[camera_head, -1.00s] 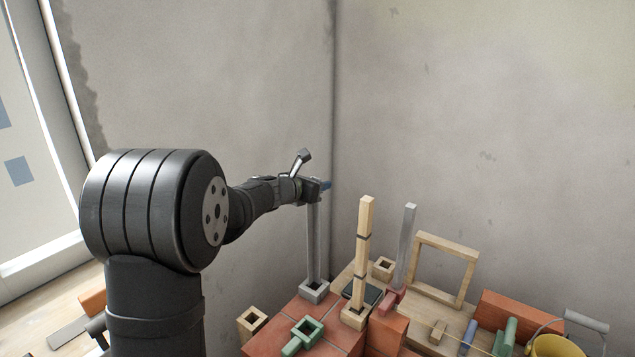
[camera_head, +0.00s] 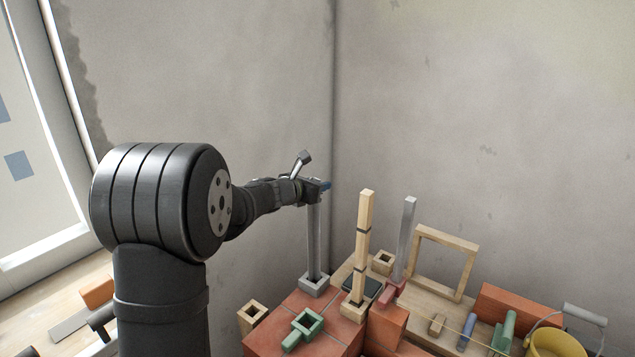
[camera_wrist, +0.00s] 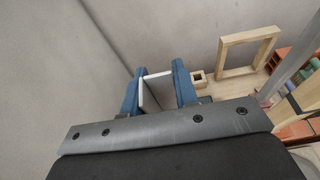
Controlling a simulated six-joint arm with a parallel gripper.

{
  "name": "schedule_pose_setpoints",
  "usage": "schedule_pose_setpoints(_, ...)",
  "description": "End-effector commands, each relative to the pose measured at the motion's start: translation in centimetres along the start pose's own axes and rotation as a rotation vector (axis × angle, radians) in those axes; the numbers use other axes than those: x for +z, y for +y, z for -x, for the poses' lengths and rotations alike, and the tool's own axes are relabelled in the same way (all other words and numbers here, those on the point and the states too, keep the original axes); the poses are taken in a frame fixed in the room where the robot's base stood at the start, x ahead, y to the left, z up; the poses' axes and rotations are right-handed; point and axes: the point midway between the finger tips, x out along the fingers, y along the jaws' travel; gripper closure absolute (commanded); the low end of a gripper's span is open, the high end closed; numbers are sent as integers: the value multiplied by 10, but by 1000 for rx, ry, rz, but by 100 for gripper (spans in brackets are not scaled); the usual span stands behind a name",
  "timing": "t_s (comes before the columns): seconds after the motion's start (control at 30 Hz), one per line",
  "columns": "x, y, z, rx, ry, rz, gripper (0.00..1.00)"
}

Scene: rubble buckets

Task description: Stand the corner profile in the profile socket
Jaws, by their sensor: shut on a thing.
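The corner profile (camera_head: 314,240) is a long grey metal piece standing upright. Its lower end is at a grey square socket (camera_head: 314,286) on the red brick surface and looks to be inside the opening; how deep it sits I cannot tell. My gripper (camera_head: 324,187) is shut on the profile's top end. In the wrist view the profile's pale L-shaped end (camera_wrist: 154,76) shows between the two blue fingers of my gripper (camera_wrist: 158,84).
A tall wooden post (camera_head: 363,240) stands in a wooden socket just right. A second grey bar (camera_head: 409,235), a wooden frame (camera_head: 446,262) and a yellow bucket (camera_head: 556,345) stand farther right. A green socket piece (camera_head: 305,325) lies in front; a wooden socket (camera_head: 252,317) is at left.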

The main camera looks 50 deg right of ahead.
Motion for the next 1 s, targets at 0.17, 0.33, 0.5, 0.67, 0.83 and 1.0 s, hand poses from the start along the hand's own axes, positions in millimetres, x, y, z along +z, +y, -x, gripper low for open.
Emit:
schedule_pose_setpoints(0.17, -6, 0, -2, 0, 0, 0, 100)
schedule_pose_setpoints(0.33, -12, 0, -4, 0, 0, 0, 100)
schedule_pose_setpoints(0.5, -14, 0, -5, 0, 0, 0, 59)
schedule_pose_setpoints(0.67, -14, 0, -5, 0, 0, 0, 48)
schedule_pose_setpoints(0.83, -15, 0, -4, 0, 1, 0, 48)
schedule_pose_setpoints(1.0, -14, 0, 6, 0, -1, -1, 48)
